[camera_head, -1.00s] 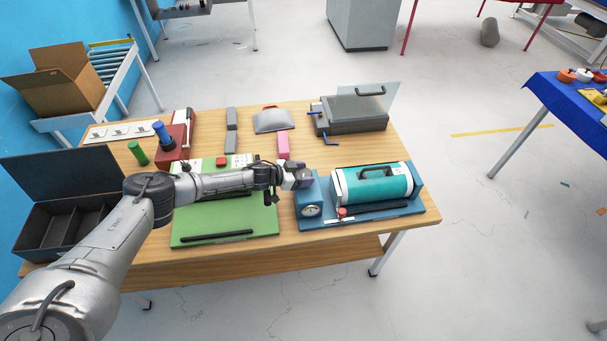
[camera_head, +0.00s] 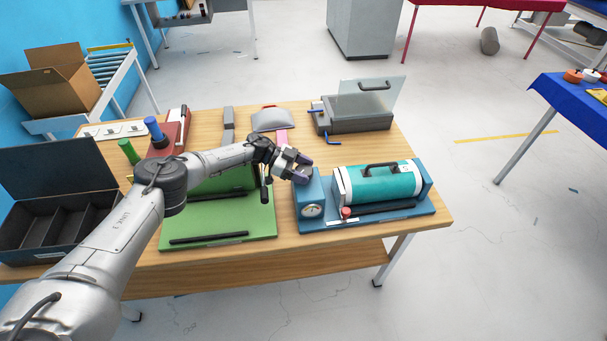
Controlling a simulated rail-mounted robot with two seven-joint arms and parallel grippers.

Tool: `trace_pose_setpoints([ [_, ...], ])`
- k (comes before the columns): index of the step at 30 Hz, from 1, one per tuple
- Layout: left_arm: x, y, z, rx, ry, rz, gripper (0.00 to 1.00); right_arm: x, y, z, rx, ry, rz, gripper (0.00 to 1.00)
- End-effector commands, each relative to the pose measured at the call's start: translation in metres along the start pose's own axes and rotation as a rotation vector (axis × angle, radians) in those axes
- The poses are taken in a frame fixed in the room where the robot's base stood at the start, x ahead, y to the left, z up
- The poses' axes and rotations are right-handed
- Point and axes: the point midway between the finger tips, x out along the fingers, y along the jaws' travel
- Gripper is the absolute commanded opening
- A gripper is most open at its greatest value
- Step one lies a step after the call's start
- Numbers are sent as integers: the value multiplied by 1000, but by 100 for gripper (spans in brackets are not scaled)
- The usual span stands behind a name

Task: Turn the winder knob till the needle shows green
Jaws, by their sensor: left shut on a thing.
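The winder is a blue unit (camera_head: 309,188) on a blue base at the right of the wooden table. A teal roll (camera_head: 385,183) with a dark handle lies beside its box. A round white gauge (camera_head: 312,211) is on the box's front; its needle is too small to read. My left gripper (camera_head: 302,168) reaches in from the left, at the box's upper left side. It is shut on the winder knob, which is mostly hidden by the dark purplish fingers. My right gripper is not in view.
A green board (camera_head: 222,219) with black bars lies under my left arm. A small red knob (camera_head: 346,212) sits on the winder base. A grey box with a clear raised lid (camera_head: 372,95) stands behind. An open black case (camera_head: 55,215) is at the left.

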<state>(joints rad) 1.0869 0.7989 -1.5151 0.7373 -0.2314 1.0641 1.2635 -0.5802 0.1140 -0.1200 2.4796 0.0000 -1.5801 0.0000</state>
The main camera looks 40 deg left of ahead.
Motion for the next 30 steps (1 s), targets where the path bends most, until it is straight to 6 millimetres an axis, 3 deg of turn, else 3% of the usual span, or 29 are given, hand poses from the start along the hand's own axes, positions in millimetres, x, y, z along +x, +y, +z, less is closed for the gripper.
trace_pose_setpoints([
  [15,0,0,0,8,0,16,39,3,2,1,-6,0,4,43],
  [16,0,0,0,8,0,16,65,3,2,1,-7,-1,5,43],
  [18,0,0,0,8,0,16,71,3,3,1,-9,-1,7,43],
  [24,0,0,0,7,0,15,88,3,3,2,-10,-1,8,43],
  [30,0,0,0,7,0,15,88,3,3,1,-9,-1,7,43],
])
